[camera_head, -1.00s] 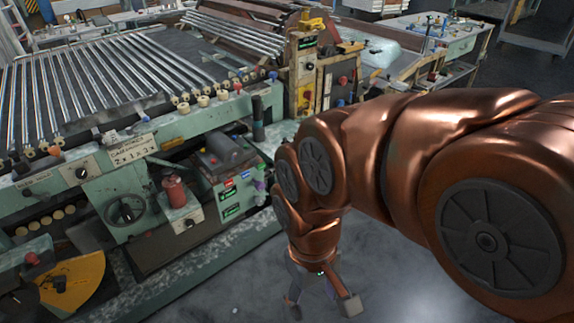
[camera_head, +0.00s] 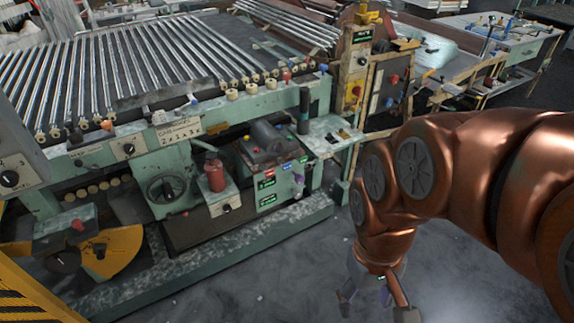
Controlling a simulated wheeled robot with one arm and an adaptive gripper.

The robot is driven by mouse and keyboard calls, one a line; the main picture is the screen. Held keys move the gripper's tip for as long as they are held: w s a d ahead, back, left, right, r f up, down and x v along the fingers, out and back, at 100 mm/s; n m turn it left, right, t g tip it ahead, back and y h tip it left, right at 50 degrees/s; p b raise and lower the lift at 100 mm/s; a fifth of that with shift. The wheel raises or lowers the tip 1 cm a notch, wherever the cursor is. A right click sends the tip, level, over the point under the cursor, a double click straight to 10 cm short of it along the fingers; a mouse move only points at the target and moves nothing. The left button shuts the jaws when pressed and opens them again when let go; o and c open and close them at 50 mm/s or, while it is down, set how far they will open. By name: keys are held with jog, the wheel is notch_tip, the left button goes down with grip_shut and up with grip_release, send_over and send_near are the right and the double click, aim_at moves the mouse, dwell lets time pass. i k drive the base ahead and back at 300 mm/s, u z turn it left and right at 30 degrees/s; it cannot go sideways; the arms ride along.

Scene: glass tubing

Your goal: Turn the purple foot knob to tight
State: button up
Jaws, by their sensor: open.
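A small purple knob-like part (camera_head: 299,179) shows on the right end of the green control box, under the machine's right side. It is small, and its setting cannot be read. My gripper (camera_head: 376,302) hangs low over the grey floor, to the right of and below that part in the picture, clearly apart from it. Its fingers are spread and nothing shows between them. A small purple patch shows by the fingers; I cannot tell what it is.
The green roller machine (camera_head: 250,107) fills the left and middle. A red cylinder (camera_head: 214,172) and a handwheel (camera_head: 167,188) are on its front. A grey control box (camera_head: 15,165) and a yellow-striped edge (camera_head: 30,300) stand near at left. Floor (camera_head: 290,270) before the machine is clear.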

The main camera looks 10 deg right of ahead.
aim_at(299, 178)
jog(key=u, duration=0.45)
jog(key=k, duration=0.55)
jog(key=u, duration=0.65)
jog(key=i, duration=1.2)
jog(key=z, duration=0.9)
